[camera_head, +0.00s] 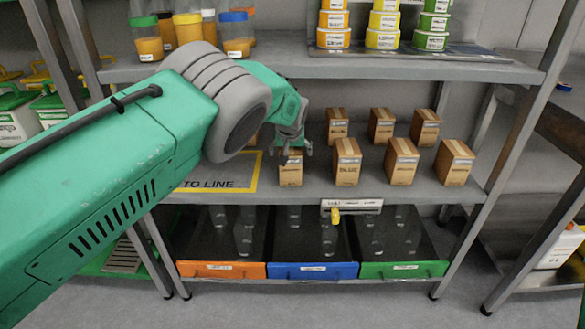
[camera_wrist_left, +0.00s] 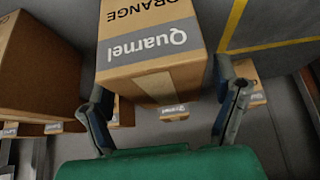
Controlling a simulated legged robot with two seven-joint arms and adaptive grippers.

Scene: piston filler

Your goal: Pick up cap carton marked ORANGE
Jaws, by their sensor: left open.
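The cap carton marked ORANGE (camera_wrist_left: 152,45) is a brown box with a grey band reading Quarnel and tape. Its lettering is upside down in the left wrist view. In the head view the carton (camera_head: 290,173) stands at the front of the middle shelf (camera_head: 325,185), its top partly behind my gripper. My left gripper (camera_head: 293,143) is above it, pointing down. In the left wrist view the open fingers (camera_wrist_left: 163,92) are on both sides of the carton; contact cannot be told. My right gripper is not in view.
A carton marked BLUE (camera_head: 347,163) stands just right, with several similar cartons around and behind. A yellow-edged TO LINE area (camera_head: 215,184) is at left. The upper shelf (camera_head: 385,68) is overhead. Orange, blue and green-fronted bins (camera_head: 315,271) are below.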

